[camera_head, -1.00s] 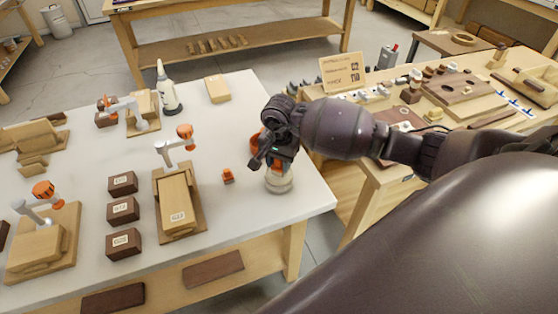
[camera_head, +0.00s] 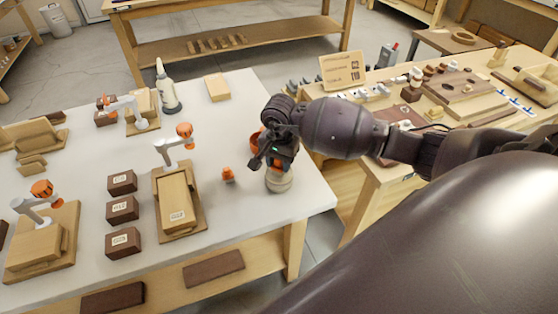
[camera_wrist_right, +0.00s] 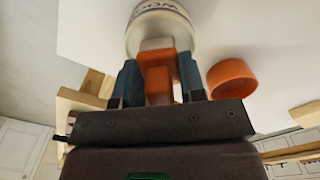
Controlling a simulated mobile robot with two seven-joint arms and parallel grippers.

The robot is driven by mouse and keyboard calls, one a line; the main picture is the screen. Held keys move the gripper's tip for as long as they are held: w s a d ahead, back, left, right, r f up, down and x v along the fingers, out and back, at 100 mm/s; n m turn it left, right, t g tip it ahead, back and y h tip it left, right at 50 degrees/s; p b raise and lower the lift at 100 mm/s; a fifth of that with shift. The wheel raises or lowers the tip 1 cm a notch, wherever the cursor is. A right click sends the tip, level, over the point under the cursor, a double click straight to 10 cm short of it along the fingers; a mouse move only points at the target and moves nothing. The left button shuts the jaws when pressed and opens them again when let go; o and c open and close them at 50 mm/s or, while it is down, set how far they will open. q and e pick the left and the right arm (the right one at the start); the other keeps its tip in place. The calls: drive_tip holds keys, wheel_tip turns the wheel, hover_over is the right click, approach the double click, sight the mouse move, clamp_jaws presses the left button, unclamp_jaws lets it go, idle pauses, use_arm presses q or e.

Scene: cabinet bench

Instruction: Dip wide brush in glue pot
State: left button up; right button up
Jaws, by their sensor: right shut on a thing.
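The wide brush (camera_wrist_right: 157,76) shows in the right wrist view as an orange body with a pale end piece. My right gripper (camera_head: 272,164) is shut on it, with a blue-grey finger on each side. The glue pot (camera_head: 279,184) is a pale round pot near the table's right edge, directly below my right gripper in the head view. In the wrist view its lettered side (camera_wrist_right: 165,12) lies beyond the brush's pale end. The gripper hides the pot's mouth, so I cannot tell whether the bristles are inside. My left gripper is not in view.
A clamped wooden block (camera_head: 176,197), dark labelled blocks (camera_head: 122,209) and a white bottle (camera_head: 167,92) occupy the table (camera_head: 225,125). The front right corner is clear.

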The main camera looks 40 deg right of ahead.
drive_tip(key=shift+f+b, duration=0.35)
drive_tip(key=shift+f, duration=0.1)
idle(1.9)
drive_tip(key=shift+r+p, duration=0.8)
drive_tip(key=shift+r, duration=1.1)
drive_tip(key=shift+r+p, duration=0.75)
drive_tip(key=shift+r, duration=0.95)
